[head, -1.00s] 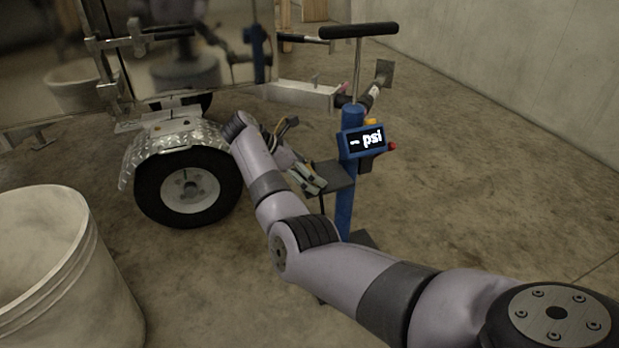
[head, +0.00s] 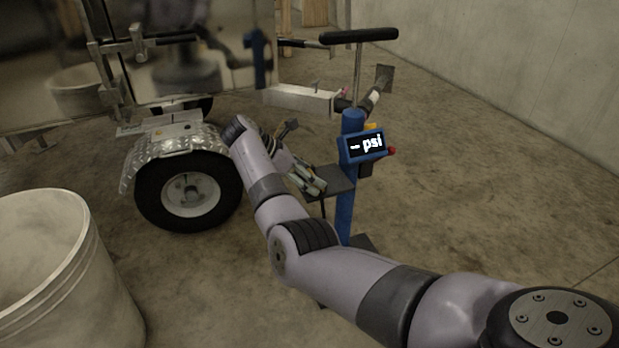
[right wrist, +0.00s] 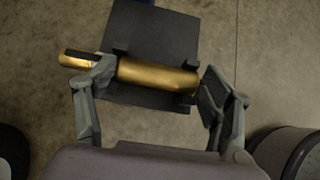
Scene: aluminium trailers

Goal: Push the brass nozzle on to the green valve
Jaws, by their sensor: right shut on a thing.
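The brass nozzle (right wrist: 157,76) lies crosswise in the right wrist view, over a dark square shelf (right wrist: 140,30). My right gripper (right wrist: 155,82) is shut on it, one finger near the dark-banded narrow left part and the other at the thick right end. I cannot tell whether the nozzle still touches the shelf. In the head view my right gripper (head: 308,180) is at the left edge of this shelf (head: 334,178), on the blue pump stand (head: 346,210); the nozzle is not clear there. I cannot make out the green valve. My left gripper is out of view.
The trailer wheel (head: 152,200) under its metal fender (head: 178,137) stands left of my right arm. A white bucket (head: 60,275) is at the lower left. The pump carries a "-- psi" display (head: 366,146) and a black T-handle (head: 358,35). Concrete floor right of it is clear.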

